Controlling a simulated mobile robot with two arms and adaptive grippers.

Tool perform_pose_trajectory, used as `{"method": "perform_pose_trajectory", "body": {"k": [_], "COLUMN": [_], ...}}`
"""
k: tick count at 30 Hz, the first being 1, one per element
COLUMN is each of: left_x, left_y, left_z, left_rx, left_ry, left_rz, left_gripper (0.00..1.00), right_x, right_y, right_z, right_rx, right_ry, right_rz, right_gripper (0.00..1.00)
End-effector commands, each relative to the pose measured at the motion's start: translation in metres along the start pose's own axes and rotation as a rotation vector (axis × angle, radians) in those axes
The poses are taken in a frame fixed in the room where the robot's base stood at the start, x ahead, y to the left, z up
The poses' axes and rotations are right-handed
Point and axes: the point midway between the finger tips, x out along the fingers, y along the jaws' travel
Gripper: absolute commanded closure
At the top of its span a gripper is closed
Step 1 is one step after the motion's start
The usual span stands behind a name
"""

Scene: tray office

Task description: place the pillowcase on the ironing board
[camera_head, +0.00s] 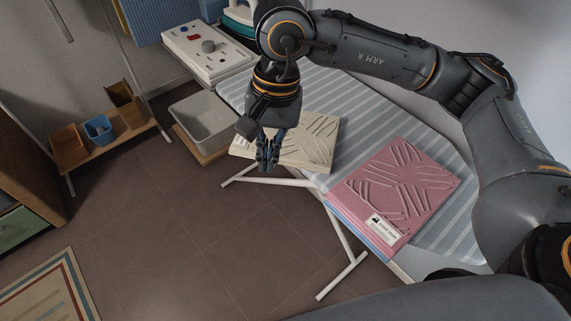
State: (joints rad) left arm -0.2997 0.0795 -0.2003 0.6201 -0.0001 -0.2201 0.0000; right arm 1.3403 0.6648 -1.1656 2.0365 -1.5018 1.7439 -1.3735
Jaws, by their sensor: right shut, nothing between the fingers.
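The ironing board (337,91) has a grey striped cover and white legs and runs diagonally across the view. A cream folded cloth-like block (308,142) with raised ridges lies at its near left edge, partly hidden by my right gripper. A pink folded block (398,187) with ridges and a white label lies on the board further right. I cannot tell for sure which one is the pillowcase. My right gripper (268,163) points down, shut and empty, in front of the cream block's left part; whether it touches the block is unclear. My left gripper is out of view.
A white panel with a knob (208,54) and an iron (240,14) are at the back. A grey bin (205,122) stands left of the board. A low shelf holds small boxes (98,129). The brown floor in front is clear, with a striped rug (48,292) at lower left.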

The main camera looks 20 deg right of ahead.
Motion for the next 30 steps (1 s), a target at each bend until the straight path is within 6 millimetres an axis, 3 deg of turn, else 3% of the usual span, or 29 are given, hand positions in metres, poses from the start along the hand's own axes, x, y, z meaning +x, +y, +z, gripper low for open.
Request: {"method": "perform_pose_trajectory", "body": {"k": [4,11,23,30], "left_x": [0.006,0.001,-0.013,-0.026], "left_y": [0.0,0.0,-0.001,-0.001], "left_z": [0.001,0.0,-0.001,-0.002], "left_rx": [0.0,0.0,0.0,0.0], "left_ry": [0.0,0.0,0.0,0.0], "left_rz": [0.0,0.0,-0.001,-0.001], "left_gripper": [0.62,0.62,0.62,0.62], "right_x": [-0.001,0.013,0.094,0.089], "right_y": [0.022,0.029,0.039,0.038], "right_z": [-0.023,-0.029,-0.04,-0.072], "right_rx": [0.022,0.029,0.028,0.03], "right_ry": [0.12,0.14,0.137,0.14], "right_rz": [0.096,0.12,0.119,0.114], "right_gripper": [1.0,1.0,1.0,1.0]}}
